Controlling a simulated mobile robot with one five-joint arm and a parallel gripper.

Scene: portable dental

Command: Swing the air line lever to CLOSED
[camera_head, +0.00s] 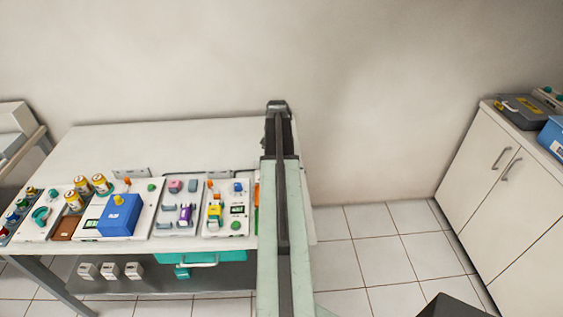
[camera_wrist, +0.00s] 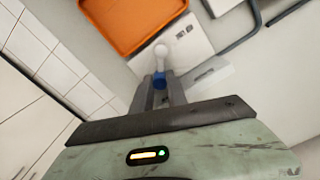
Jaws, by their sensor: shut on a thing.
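In the wrist view my gripper (camera_wrist: 160,88) is shut on a small blue piece (camera_wrist: 158,78) with a rounded white end (camera_wrist: 161,52). It appears to be the air line lever, over a pale panel (camera_wrist: 190,38). No CLOSED mark can be read, so I cannot tell the lever's setting. In the head view my arm reaches over the table's right end. My gripper (camera_head: 277,108) shows at its far end, and the arm hides the lever and its panel.
An orange tray (camera_wrist: 130,22) lies close by in the wrist view. In the head view the table (camera_head: 190,139) carries a blue box (camera_head: 118,217), yellow-labelled jars (camera_head: 100,184) and several device panels left of my arm. White cabinets (camera_head: 487,165) stand at right, with open tiled floor between.

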